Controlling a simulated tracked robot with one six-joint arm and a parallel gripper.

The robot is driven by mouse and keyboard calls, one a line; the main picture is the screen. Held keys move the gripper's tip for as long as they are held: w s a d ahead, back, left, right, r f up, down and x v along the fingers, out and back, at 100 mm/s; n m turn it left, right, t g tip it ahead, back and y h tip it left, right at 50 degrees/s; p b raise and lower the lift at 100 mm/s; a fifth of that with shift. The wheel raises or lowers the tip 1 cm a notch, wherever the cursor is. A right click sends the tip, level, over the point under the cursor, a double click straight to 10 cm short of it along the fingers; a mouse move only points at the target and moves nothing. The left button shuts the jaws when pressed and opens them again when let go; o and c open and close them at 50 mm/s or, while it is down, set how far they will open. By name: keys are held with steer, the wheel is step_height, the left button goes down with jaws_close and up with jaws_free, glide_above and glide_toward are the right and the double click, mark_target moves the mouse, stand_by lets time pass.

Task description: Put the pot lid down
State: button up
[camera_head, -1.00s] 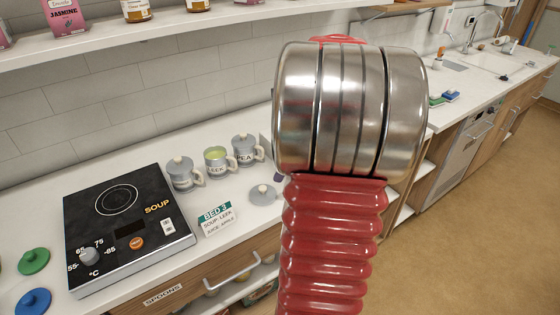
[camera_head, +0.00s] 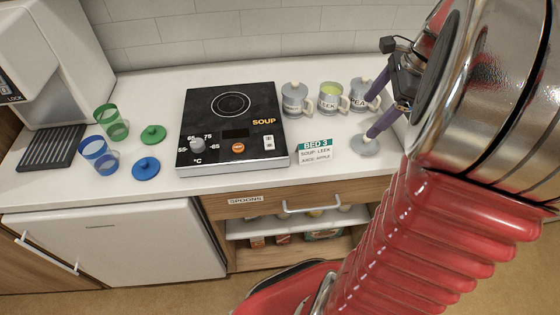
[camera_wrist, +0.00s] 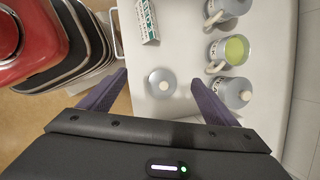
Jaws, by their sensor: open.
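In the wrist view the lid (camera_wrist: 161,82) shows between the two purple fingers. My gripper (camera_head: 369,116) is open and empty beside the lid, with a finger on either side in the wrist view. In the head view one fingertip overlaps the lid; I cannot tell if they touch. The lidless grey leek pot (camera_head: 332,98) shows green soup inside. Lidded grey pots stand on its left (camera_head: 295,99) and right (camera_head: 362,92); my gripper partly hides the right one.
The black hotplate (camera_head: 233,125) stands left of the pots. The counter around the grey lid is mostly clear.

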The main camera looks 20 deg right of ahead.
steer(key=s+a+r+n+t+h, duration=0.1)
steer(key=s+a+n, duration=0.2)
steer(key=a+n, duration=0.9)
steer(key=s+a+n+t+h, duration=0.1)
steer(key=s+a+n, duration=0.3)
steer(key=a+n, duration=0.8)
steer(key=a, duration=0.5)
steer(key=shift+a+r+t, duration=0.15)
steer(key=shift+r+t, duration=0.15)
steer(key=shift+r, duration=0.05)
